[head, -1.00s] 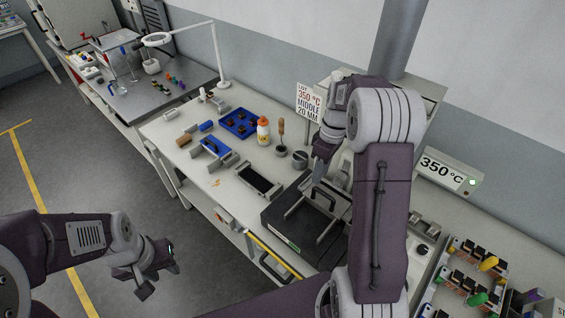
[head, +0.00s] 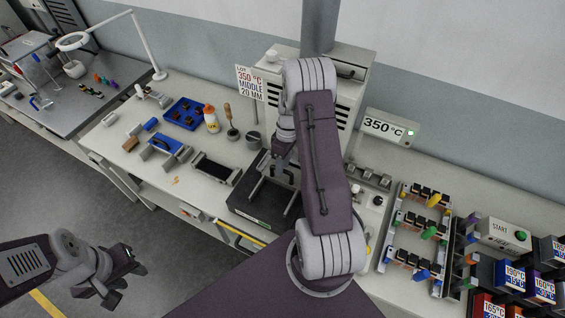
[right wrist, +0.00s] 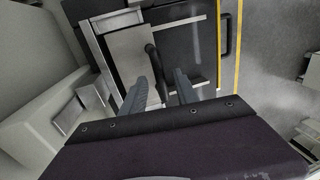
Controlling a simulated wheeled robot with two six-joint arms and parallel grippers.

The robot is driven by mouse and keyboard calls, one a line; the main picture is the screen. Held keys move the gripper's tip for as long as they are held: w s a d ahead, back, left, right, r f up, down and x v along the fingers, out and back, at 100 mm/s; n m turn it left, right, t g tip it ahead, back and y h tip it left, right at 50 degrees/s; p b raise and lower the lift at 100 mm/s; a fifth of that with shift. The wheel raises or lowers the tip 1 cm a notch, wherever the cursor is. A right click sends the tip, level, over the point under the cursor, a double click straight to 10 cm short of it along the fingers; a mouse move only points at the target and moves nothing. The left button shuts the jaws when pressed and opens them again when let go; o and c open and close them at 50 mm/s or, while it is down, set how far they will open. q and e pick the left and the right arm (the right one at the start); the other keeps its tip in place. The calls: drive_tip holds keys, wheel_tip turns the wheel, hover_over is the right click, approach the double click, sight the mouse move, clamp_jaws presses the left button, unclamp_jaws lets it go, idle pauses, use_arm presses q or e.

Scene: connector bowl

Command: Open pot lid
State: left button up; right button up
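The pot appears to be the low black box (head: 246,215) at the bench's front edge, with a grey frame (head: 262,182) on top. My right arm hides part of it. In the right wrist view its dark top (right wrist: 180,45) lies ahead, with a grey plate on it and a thin black handle (right wrist: 151,52) with a rounded end. My right gripper (right wrist: 161,88) is open, its two grey fingers on either side of the handle; I cannot tell whether they touch it. My left gripper (head: 124,277) is open and empty, over the floor at the lower left.
A black-topped tray (head: 216,171), a blue fixture (head: 166,145), a blue parts tray (head: 186,113) and a white-and-orange bottle (head: 211,119) stand left of the pot. A 350 °C display (head: 388,129) is behind. Racks of connectors (head: 420,222) fill the right side.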

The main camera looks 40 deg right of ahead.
drive_tip(key=shift+s+a, duration=0.1)
drive_tip(key=shift+w+f, duration=0.1)
drive_tip(key=shift+w, duration=0.15)
drive_tip(key=c, duration=0.6)
clamp_jaws()
idle(0.6)
